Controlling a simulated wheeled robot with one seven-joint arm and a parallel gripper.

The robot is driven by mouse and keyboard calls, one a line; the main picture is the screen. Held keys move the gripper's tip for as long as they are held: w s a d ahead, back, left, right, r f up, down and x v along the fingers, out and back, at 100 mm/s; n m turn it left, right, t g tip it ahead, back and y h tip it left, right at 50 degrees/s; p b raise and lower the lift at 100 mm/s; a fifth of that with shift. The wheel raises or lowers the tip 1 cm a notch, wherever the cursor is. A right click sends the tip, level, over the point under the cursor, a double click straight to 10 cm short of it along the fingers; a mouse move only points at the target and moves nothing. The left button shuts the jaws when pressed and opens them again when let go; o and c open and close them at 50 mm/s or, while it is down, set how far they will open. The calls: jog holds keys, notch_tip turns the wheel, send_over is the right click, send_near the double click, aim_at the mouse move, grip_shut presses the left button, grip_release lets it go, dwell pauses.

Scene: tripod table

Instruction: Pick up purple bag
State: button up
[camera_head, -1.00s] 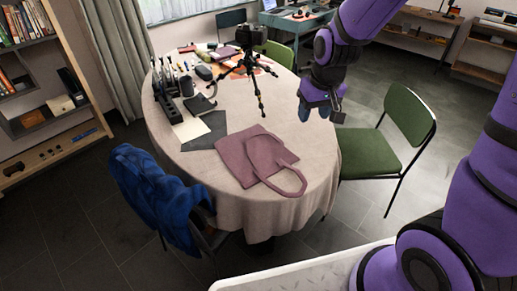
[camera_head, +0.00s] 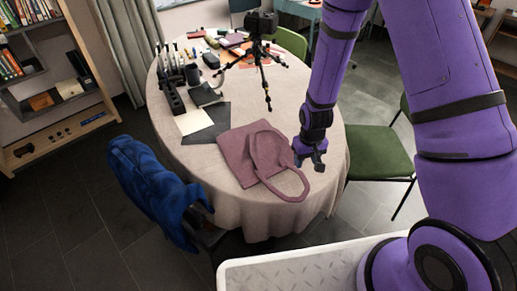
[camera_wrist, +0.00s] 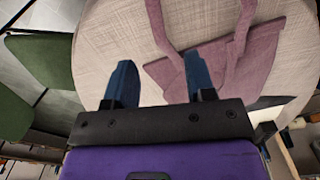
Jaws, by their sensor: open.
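The purple bag (camera_head: 240,155), a flat mauve tote with a looped handle (camera_head: 290,185), lies on the round table (camera_head: 290,110) near its front edge. It also shows in the wrist view (camera_wrist: 260,55), with the handle straps reaching up the picture. My gripper (camera_head: 311,160) is above the table just right of the bag, close to the handle. In the wrist view my gripper (camera_wrist: 160,80) has its two blue fingers apart. The right finger overlaps the bag in the picture; the left finger is over the cloth near the table's edge.
A black camera on a tripod (camera_head: 263,60) stands behind the bag. Papers (camera_head: 195,120), a dark mug and small items fill the table's left and back. A green chair (camera_head: 375,155) is at right, a chair with a blue jacket (camera_head: 150,190) at left.

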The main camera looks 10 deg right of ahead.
aim_at(302, 175)
notch_tip(302, 175, down, 5)
jog(key=shift+r, duration=0.1)
jog(key=shift+w+d+f, duration=0.1)
jog(key=shift+w+f, duration=0.1)
jog(key=shift+f, duration=1.1)
jog(key=shift+w+f, duration=0.15)
jog(key=shift+f, duration=1.15)
jog(key=shift+c, duration=0.5)
grip_shut()
